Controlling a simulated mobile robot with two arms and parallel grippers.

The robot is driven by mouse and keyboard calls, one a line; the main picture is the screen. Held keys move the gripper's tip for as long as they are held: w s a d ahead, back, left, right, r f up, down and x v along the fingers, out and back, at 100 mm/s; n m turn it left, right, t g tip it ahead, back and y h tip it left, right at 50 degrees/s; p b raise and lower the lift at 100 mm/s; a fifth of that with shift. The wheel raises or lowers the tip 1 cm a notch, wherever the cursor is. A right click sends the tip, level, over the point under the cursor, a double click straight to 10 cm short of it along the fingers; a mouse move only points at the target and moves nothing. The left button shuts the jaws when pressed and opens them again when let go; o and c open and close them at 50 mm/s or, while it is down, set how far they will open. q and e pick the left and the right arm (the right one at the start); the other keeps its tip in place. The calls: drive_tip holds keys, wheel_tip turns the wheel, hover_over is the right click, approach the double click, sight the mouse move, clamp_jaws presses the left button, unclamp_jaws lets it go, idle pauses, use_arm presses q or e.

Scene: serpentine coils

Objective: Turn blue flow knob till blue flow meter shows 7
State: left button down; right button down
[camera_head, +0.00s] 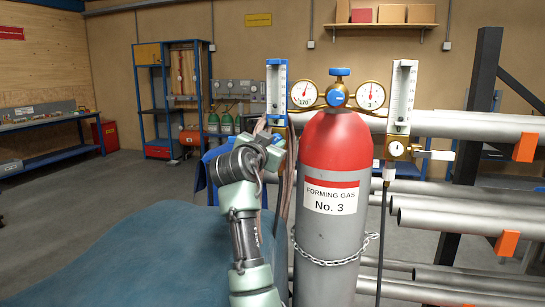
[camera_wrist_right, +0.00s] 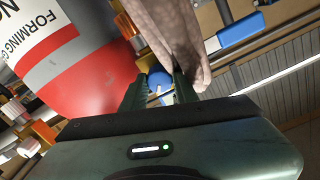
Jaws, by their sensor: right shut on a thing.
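The blue-framed flow meter (camera_head: 276,90) stands upright left of the gas bottle in the head view; its reading is too small to tell. My right gripper (camera_head: 272,138) is just below that meter, where it covers the knob in this view. In the right wrist view, the round blue flow knob (camera_wrist_right: 158,80) sits between the two fingers of my right gripper (camera_wrist_right: 160,92), which are shut on it. My left gripper is not in view.
The red-topped grey gas bottle (camera_head: 330,220) stands close right of my arm, with a chain around it. Two round gauges (camera_head: 304,94) and a second flow meter (camera_head: 401,95) are above. A pinkish-brown strip (camera_wrist_right: 172,35) hangs beside the fingers. Steel pipes (camera_head: 460,215) lie at the right.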

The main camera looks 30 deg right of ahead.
drive_tip(key=m+b, duration=0.2)
drive_tip(key=m, duration=0.1)
drive_tip(key=shift+r+m+b, duration=0.1)
drive_tip(key=shift+m+b, duration=0.2)
drive_tip(key=shift+m, duration=0.2)
drive_tip(key=shift+r, duration=0.1)
drive_tip(key=c, duration=1.1)
unclamp_jaws()
drive_tip(key=shift+w+d, duration=0.1)
drive_tip(key=shift+w+d+f, duration=0.1)
drive_tip(key=shift+w+f, duration=0.15)
drive_tip(key=shift+f, duration=0.05)
drive_tip(key=shift+s, duration=0.15)
